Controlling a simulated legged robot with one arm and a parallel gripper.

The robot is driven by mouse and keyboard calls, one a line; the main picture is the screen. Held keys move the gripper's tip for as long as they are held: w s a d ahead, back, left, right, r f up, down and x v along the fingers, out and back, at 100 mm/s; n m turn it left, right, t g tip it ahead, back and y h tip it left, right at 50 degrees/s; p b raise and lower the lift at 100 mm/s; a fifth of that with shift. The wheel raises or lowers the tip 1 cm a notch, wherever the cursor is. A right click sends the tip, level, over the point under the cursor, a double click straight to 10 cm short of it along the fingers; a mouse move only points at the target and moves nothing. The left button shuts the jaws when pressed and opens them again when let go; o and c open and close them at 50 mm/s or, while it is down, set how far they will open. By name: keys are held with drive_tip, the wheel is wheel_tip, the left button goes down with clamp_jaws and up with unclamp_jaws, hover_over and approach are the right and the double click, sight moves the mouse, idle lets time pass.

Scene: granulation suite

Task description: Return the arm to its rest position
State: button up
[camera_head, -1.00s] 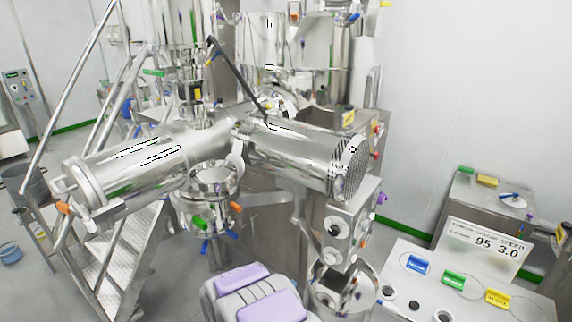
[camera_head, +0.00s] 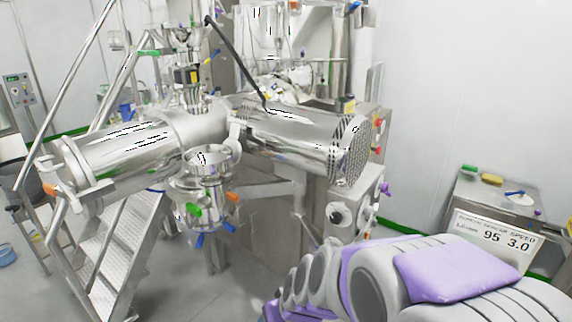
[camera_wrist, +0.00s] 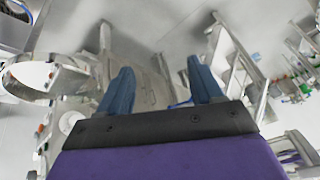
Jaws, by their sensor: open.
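My gripper (camera_wrist: 160,88) shows in the wrist view with its two blue fingers spread apart. Nothing is between the fingers; grey floor and blurred metal equipment lie beyond them. In the head view my grey and purple arm fills the lower right, in front of the control panel area. The gripper itself cannot be made out in the head view.
A large steel granulator with a horizontal cylinder (camera_head: 290,135) stands ahead. Metal stairs (camera_head: 112,240) are at the left. A blue bucket (camera_head: 6,253) stands on the floor at far left.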

drive_tip(key=s+d+m+g+h+b, duration=0.1)
drive_tip(key=s+d+m+g+b, duration=0.1)
drive_tip(key=s+d, duration=0.5)
drive_tip(key=s+d+m+g+h+b, duration=0.2)
drive_tip(key=s+d, duration=0.6)
drive_tip(key=s, duration=1)
drive_tip(key=shift+d+r+g+h, duration=0.2)
drive_tip(key=shift+d+g+h, duration=0.1)
drive_tip(key=shift+g, duration=0.5)
